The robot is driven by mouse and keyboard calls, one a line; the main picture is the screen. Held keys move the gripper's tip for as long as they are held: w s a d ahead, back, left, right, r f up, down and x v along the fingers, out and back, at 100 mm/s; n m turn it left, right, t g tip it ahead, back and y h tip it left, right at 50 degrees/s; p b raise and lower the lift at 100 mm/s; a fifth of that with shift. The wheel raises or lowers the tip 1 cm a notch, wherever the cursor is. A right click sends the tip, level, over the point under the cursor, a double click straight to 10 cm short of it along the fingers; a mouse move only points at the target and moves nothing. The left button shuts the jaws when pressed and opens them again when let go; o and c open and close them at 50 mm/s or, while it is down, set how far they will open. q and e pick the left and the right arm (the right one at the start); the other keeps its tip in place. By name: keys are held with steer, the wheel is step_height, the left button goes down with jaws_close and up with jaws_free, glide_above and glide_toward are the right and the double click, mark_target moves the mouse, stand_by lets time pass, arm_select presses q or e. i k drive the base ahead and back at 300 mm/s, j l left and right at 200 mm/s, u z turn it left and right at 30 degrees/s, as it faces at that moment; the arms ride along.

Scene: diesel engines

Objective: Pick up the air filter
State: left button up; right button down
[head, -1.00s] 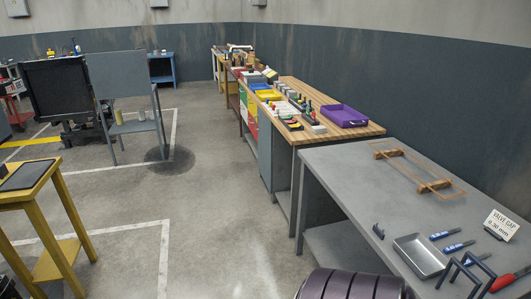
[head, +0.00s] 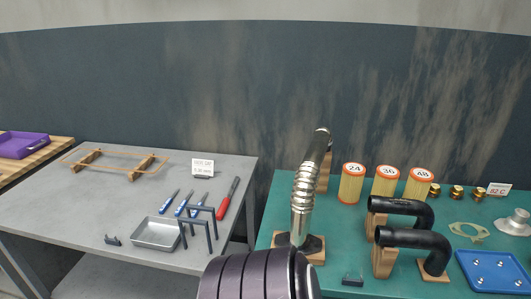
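Three upright round cartridges with pale yellow sides and orange-rimmed tops stand in a row at the back of the green table. They look like filters. The left one (head: 351,188) is marked 24, the middle one (head: 384,187) 36, and the right one (head: 419,188) appears to read 48. The lower part of the middle and right ones is partly hidden by a black pipe in front. Neither of my grippers is in view.
The green table (head: 345,265) also holds a ribbed metal pipe (head: 303,195), black elbow pipes (head: 415,238), brass fittings (head: 456,192) and a blue tray (head: 493,270). A grey table (head: 60,200) with tools and a metal tray (head: 157,234) stands left.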

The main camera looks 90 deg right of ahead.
mark_target(386, 178)
steer(key=z, duration=2.3)
